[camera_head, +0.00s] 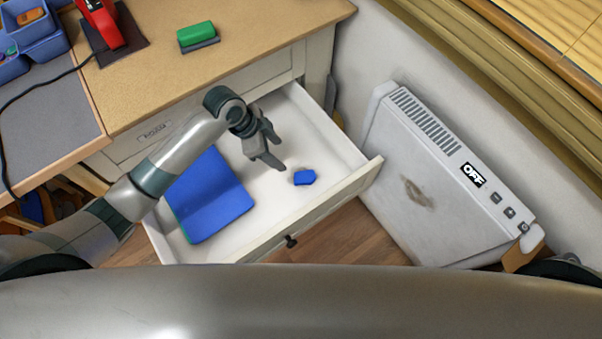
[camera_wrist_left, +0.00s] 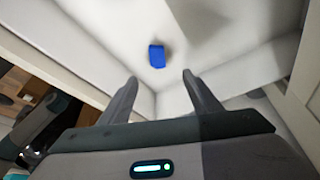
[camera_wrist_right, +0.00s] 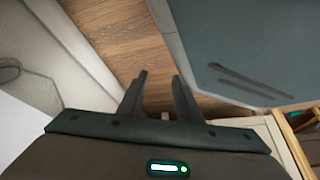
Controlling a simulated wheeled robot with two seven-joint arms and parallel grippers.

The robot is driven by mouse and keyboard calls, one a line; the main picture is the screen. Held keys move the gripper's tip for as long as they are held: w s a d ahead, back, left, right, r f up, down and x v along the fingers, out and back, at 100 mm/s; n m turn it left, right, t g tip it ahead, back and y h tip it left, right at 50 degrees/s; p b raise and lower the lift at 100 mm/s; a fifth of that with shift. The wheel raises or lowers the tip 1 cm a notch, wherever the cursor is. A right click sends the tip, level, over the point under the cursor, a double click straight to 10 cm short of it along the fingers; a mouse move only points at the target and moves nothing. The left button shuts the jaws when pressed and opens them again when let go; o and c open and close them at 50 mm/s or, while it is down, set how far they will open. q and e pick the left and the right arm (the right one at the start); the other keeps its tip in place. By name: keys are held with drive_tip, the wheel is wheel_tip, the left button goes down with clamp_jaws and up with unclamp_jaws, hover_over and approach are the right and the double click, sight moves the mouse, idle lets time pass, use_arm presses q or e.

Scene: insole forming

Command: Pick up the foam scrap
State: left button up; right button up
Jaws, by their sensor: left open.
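The foam scrap (camera_head: 304,177) is a small blue angular piece lying on the white floor of the open drawer (camera_head: 325,200), toward its right end. It also shows in the left wrist view (camera_wrist_left: 157,56), ahead of the fingertips and between their lines. My left gripper (camera_head: 276,153) is open and empty, over the drawer just left of the scrap and apart from it. My right gripper (camera_wrist_right: 160,75) shows only in its own wrist view, with its fingers a little apart and nothing between them, above the wood floor.
A larger blue foam sheet (camera_head: 212,195) lies at the drawer's left, partly behind my left arm. The desk (camera_head: 250,30) above carries a green block (camera_head: 196,34), a red tool (camera_head: 104,24) and a blue organizer (camera_head: 35,45). A white heater (camera_head: 430,190) stands right of the drawer.

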use_arm(q)
drive_tip(key=shift+s+r, duration=0.1)
use_arm(e)
drive_tip(key=shift+s, duration=0.1)
use_arm(q)
drive_tip(key=shift+d, duration=0.1)
hover_over(295, 176)
drive_tip(key=f, duration=0.7)
drive_tip(key=f+p, duration=0.1)
drive_tip(key=f, duration=0.2)
drive_tip(key=shift+a+f, duration=0.15)
drive_tip(key=shift+a, duration=0.1)
drive_tip(key=shift+d+f, duration=0.2)
drive_tip(key=shift+f, duration=0.3)
use_arm(e)
drive_tip(key=s, duration=0.1)
drive_tip(key=s+d, duration=0.1)
drive_tip(key=s+f, duration=0.1)
drive_tip(key=shift+d+g, duration=0.2)
drive_tip(key=shift+g, duration=0.2)
drive_tip(key=shift+w+r, duration=0.1)
drive_tip(key=shift+w, duration=0.05)
